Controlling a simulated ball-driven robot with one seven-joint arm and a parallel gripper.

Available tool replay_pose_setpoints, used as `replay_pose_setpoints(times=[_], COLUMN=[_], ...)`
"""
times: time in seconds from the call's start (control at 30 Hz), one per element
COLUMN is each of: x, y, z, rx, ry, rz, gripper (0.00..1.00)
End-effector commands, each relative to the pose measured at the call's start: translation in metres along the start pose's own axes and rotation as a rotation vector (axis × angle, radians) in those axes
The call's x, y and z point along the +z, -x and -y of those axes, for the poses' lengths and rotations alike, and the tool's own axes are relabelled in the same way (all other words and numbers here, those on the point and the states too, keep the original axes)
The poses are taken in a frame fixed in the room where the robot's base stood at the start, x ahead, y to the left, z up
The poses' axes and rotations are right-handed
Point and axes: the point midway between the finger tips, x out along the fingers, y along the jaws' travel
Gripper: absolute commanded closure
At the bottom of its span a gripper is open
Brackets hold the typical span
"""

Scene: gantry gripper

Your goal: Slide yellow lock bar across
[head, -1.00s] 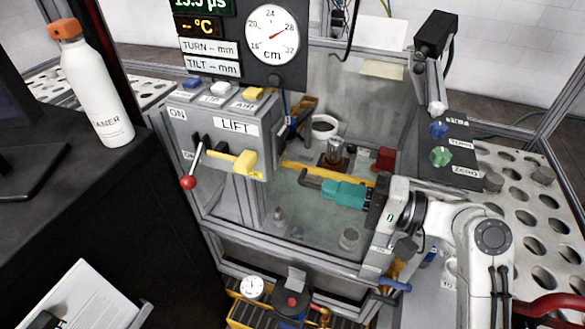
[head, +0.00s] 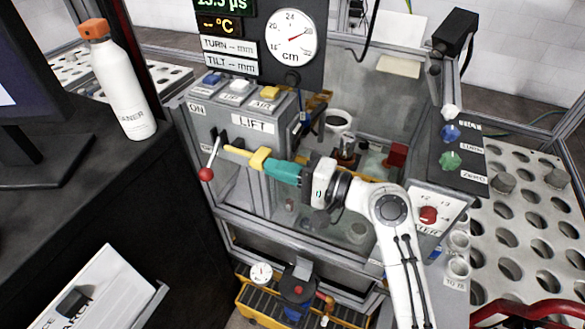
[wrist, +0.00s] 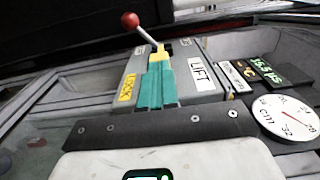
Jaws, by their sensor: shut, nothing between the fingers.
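The yellow lock bar (head: 240,152) sticks out of the front of the grey LIFT box (head: 225,130), with a thicker yellow block (head: 260,157) at its right end. My gripper (head: 270,166) has teal fingers, shut and empty. The fingertips are right at the yellow block; I cannot tell whether they touch it. In the wrist view the shut fingers (wrist: 156,82) point at the box, and a bit of yellow bar (wrist: 158,56) shows just beyond the tips. A yellow LOCK label (wrist: 126,88) is left of the fingers.
A lever with a red ball (head: 205,174) stands out left of the bar. Blue, white and yellow buttons (head: 239,86) top the box. A dial panel (head: 290,38) rises behind. A white bottle (head: 125,90) stands on the dark desk at left. A glass-walled tank lies behind my gripper.

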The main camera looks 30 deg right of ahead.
Motion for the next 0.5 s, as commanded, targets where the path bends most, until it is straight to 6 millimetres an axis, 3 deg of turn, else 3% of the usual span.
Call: replay_pose_setpoints(times=[0.37,0.5], x=[0.000,0.000], y=[-0.004,-0.026], z=[0.000,0.001], rx=[-0.001,-0.003], ry=[0.000,-0.002], rz=[0.001,0.003], gripper=[1.00,1.00])
